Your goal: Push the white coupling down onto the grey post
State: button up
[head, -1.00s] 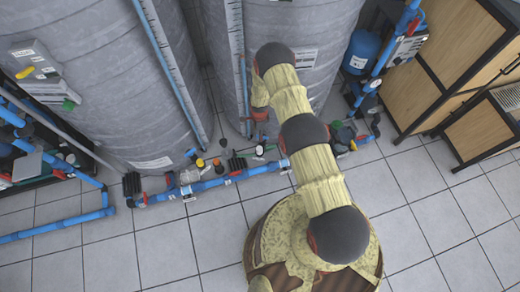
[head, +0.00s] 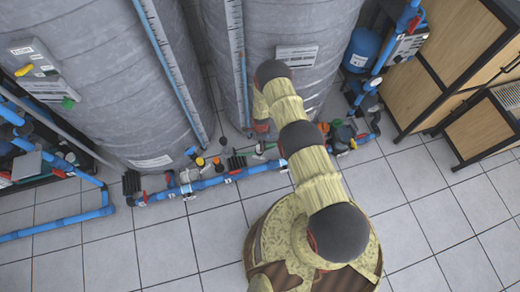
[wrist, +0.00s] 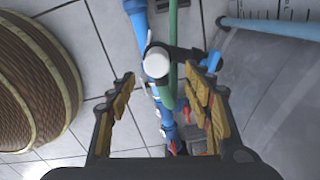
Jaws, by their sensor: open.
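A round white piece (wrist: 157,63), which I take to be the white coupling, shows from above in the wrist view. It lies between my fingertips, nearer the left one, at a dark fitting beside a green pipe. My gripper (wrist: 170,72) is open, with one finger on each side of it. No finger visibly touches it, and the height gap cannot be judged. I cannot make out the grey post; it may be hidden under the white piece. In the head view my arm's end is by the right tank's foot, and the fingers cannot be made out.
A blue pipe (head: 220,181) with valves runs along the floor before two large grey tanks (head: 120,80). The green pipe (wrist: 172,40) passes close to the white piece. A wooden cabinet (head: 440,70) stands at right.

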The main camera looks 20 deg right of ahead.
jog(key=shift+w+r, duration=0.1)
jog(key=shift+s+a+f+b, duration=0.15)
jog(key=shift+f+b, duration=0.4)
jog(key=shift+f, duration=0.75)
jog(key=shift+s+a+f+b, duration=0.15)
jog(key=shift+f+b, duration=0.4)
jog(key=shift+f, duration=0.75)
jog(key=shift+c, duration=0.6)
jog(key=c, duration=1.1)
jog(key=shift+c, duration=0.2)
jog(key=shift+w+r, duration=0.1)
jog(key=shift+r, duration=0.05)
